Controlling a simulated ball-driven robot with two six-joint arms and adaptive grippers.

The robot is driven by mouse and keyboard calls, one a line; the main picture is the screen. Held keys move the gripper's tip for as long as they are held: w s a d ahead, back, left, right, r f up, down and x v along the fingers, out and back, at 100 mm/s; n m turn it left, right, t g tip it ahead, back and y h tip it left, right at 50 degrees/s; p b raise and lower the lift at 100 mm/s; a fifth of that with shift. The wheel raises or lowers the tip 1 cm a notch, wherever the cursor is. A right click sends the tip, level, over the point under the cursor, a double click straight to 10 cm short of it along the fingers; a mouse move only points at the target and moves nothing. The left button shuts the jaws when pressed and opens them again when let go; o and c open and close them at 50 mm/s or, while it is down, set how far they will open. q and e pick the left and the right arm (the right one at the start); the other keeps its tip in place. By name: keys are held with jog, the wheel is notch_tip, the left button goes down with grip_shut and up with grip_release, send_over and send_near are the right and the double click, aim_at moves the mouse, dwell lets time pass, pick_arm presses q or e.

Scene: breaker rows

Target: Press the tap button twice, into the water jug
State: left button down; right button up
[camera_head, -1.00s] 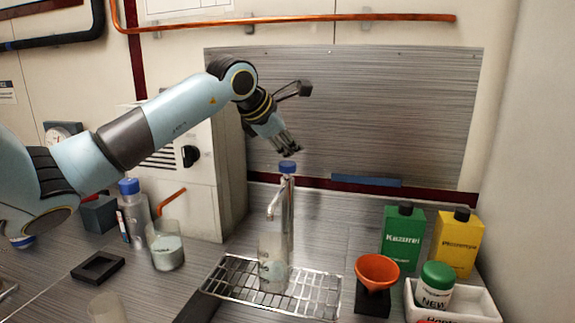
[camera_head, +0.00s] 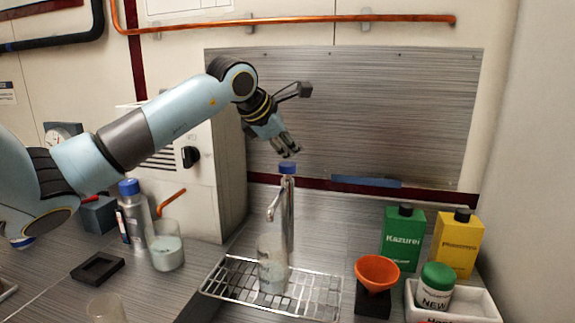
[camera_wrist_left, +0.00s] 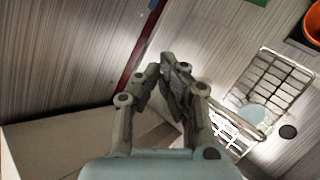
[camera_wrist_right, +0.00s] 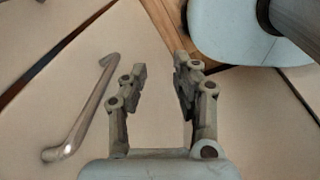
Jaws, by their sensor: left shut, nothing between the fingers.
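The tap (camera_head: 287,215) is a slim metal post with a spout to its left and a blue button (camera_head: 287,168) on top. A clear jug (camera_head: 271,262) stands upright under the spout on a wire rack; its lower part looks pale. My left gripper (camera_head: 289,153) is shut and empty, its fingertips just above the blue button with a small gap. The left wrist view also shows its closed fingers (camera_wrist_left: 172,68); the button is hidden there. My right gripper (camera_wrist_right: 160,72) shows only in its wrist view, open and empty.
The wire rack (camera_head: 320,297) lies under the jug. To its right are an orange funnel (camera_head: 377,270), a green bottle (camera_head: 402,238), a yellow bottle (camera_head: 457,243) and a white tray (camera_head: 480,308). A beaker (camera_head: 166,247) and blue-capped bottle (camera_head: 134,210) stand left.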

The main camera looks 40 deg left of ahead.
aim_at(289, 165)
pick_arm(q)
jog(key=shift+f+b, duration=0.35)
jog(key=shift+b, duration=0.2)
jog(key=shift+f+b, duration=0.95)
jog(key=shift+f, duration=0.1)
dwell(0.7)
jog(key=shift+r, duration=0.1)
jog(key=shift+r+p, duration=0.7)
jog(key=shift+r, duration=0.6)
jog(key=shift+r+p, duration=1.25)
jog(key=shift+r, duration=1.35)
jog(key=shift+s+f, duration=0.1)
jog(key=shift+f, duration=0.05)
